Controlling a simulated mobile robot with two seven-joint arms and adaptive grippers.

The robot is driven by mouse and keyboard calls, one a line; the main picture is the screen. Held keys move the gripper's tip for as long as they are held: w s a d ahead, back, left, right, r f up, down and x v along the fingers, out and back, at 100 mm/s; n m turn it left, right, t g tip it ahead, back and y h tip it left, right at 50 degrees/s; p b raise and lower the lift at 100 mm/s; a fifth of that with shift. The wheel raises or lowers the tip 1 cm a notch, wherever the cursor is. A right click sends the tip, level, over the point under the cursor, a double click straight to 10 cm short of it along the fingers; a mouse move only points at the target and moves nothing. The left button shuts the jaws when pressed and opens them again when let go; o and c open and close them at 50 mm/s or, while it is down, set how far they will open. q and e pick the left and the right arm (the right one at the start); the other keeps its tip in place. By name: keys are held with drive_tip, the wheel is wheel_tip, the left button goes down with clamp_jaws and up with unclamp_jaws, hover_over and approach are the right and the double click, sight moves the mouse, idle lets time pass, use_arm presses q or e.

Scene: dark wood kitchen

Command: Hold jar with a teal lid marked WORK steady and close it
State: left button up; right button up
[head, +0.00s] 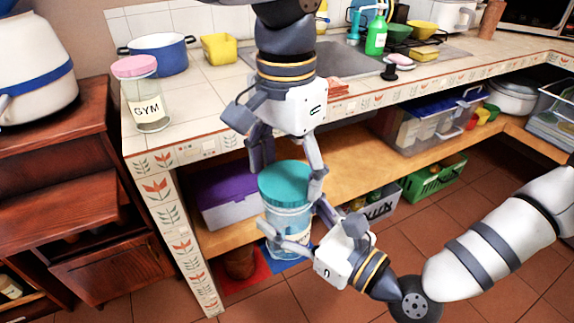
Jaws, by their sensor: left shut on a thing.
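The jar (285,220) is clear and bluish, with a teal lid (285,184) on top and a pale label mostly hidden by my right gripper's finger; I cannot read it. The jar is held roughly upright in front of the counter. My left gripper (288,168) comes down from above, its fingers at opposite sides of the lid, shut on it. My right gripper (294,212) comes from the lower right, its fingers around the jar body below the lid, and looks shut on it. I cannot tell whether the lid is fully seated.
A GYM jar (147,100) with a pink lid stands on the counter's left corner, near a blue pot (160,56) and a yellow container (220,49). Floor at lower right is clear.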

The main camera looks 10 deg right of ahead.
use_arm(q)
drive_tip(key=shift+f, duration=0.5)
